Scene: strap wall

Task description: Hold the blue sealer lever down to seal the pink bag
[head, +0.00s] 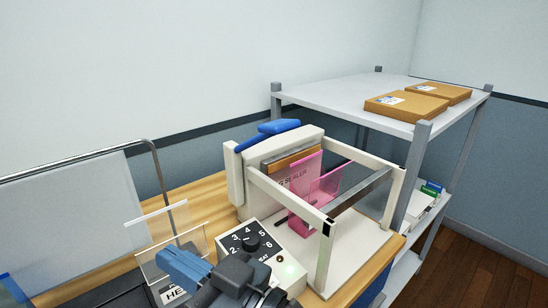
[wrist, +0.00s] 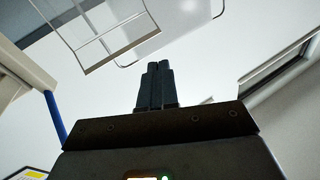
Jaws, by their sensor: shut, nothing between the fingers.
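The blue sealer lever (head: 272,132) sits at the top of the cream sealer (head: 243,180) in the head view, with nothing pressing on it. The pink bag (head: 300,205) stands upright, see-through, against the sealer's face, below a brown and metal bar. My gripper (wrist: 154,68) shows in the wrist view with its dark fingers together and nothing between them. In the head view my arm is at the bottom, in front of the control box and well apart from the lever.
A control box (head: 250,243) with a numbered dial and a pale green light stands before the sealer. Cream rails frame the bag. Clear panels (head: 165,240) and a metal-framed screen stand left. A grey shelf (head: 350,92) with cardboard boxes (head: 405,106) stands right.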

